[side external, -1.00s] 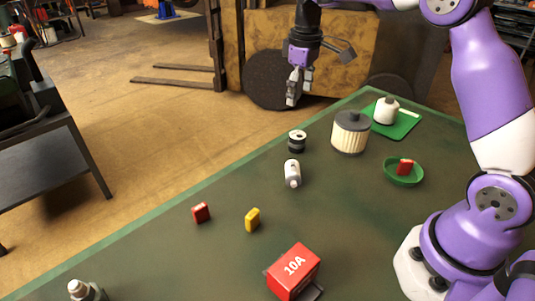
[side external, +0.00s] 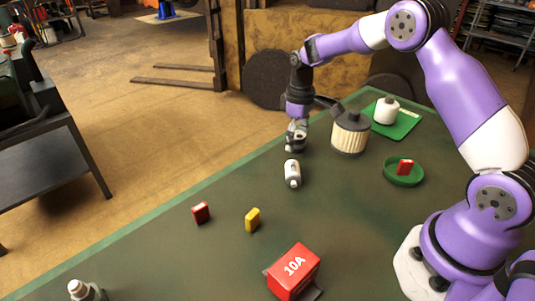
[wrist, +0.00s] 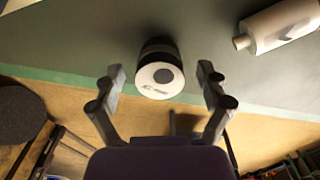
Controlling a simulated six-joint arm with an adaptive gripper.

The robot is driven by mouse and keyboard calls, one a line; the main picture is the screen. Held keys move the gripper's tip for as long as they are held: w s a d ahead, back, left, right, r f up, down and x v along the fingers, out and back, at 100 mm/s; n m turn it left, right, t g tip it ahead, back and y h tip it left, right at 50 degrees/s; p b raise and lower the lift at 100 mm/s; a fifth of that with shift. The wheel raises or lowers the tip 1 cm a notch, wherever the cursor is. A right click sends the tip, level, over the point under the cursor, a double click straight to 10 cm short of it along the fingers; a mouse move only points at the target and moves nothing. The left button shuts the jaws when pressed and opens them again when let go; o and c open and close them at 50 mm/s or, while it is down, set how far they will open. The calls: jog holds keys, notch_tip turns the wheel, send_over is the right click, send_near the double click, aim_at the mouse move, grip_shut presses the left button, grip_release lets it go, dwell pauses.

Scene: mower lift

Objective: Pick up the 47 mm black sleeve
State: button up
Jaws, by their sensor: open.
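The black sleeve (wrist: 159,48) stands upright on the green table, with a white end face that has a dark centre; it shows large in the wrist view. In the side view it (side external: 295,147) is mostly hidden by the fingers. My gripper (side external: 296,133) is right over it near the table's far edge. In the wrist view my gripper (wrist: 161,82) has its two fingers spread apart, one on each side of the sleeve. A gap shows on each side there, and nothing is held.
A white cylinder (side external: 292,173) lies close by. A cream ribbed filter (side external: 350,133) stands to the right, near a white bottle on a green mat (side external: 408,123). A green bowl (side external: 418,178) holds a red piece. Red and yellow blocks and a red 10A box (side external: 294,267) are nearer.

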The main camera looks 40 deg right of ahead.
grip_shut()
dwell(0.3)
